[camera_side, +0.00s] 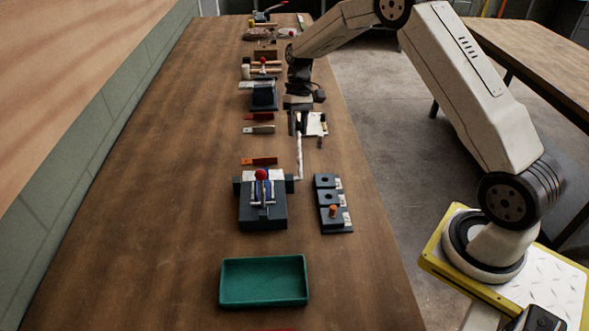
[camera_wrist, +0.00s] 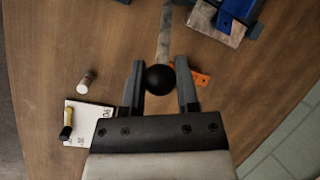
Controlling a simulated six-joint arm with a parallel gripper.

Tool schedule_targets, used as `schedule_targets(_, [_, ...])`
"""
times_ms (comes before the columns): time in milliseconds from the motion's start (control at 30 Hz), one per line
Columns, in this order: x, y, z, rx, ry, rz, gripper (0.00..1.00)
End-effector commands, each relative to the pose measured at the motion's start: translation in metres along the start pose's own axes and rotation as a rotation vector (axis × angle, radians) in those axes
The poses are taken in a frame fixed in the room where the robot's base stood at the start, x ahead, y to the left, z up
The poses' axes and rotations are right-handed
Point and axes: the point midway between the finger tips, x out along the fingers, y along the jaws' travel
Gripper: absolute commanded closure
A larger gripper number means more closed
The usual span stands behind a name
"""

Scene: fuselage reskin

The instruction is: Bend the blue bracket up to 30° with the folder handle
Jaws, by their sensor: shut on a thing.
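The folder (camera_side: 262,215) is a dark block on the bench with a red-knobbed clamp (camera_side: 261,175) on top. A small blue piece, which looks like the blue bracket (camera_side: 268,188), shows under the clamp; its bend angle is too small to tell. In the wrist view, blue (camera_wrist: 238,10) shows at the top right, partly cut off. The pale folder handle (camera_side: 299,158) rises from the folder's right side to my gripper (camera_side: 298,124). In the wrist view, my gripper (camera_wrist: 160,86) has its two fingers on either side of the handle's black ball knob (camera_wrist: 160,79), shut on it.
An orange strip (camera_side: 259,161) lies behind the folder, with other strips beyond. A dark stepped block with an orange peg (camera_side: 333,211) stands right of the folder. A green tray (camera_side: 263,303) sits in front. A white card (camera_wrist: 88,120) and small cylinder (camera_wrist: 86,82) lie near my gripper.

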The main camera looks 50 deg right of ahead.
Motion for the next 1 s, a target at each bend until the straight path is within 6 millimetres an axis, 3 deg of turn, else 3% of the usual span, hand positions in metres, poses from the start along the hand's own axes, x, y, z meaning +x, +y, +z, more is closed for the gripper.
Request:
schedule_targets(400, [-0.0003, 0.0025, -0.0028, 0.002, 0.01, 0.004, 1.0])
schedule_targets(433, [-0.0002, 0.0025, -0.0028, 0.002, 0.01, 0.004, 0.55])
schedule_targets(500, [-0.0001, 0.0026, -0.0024, 0.002, 0.009, 0.004, 0.33])
schedule_targets(533, [0.0, 0.0025, -0.0023, 0.002, 0.008, 0.004, 0.26])
schedule_targets(1000, [-0.0054, 0.0014, -0.0013, 0.001, 0.004, 0.002, 0.26])
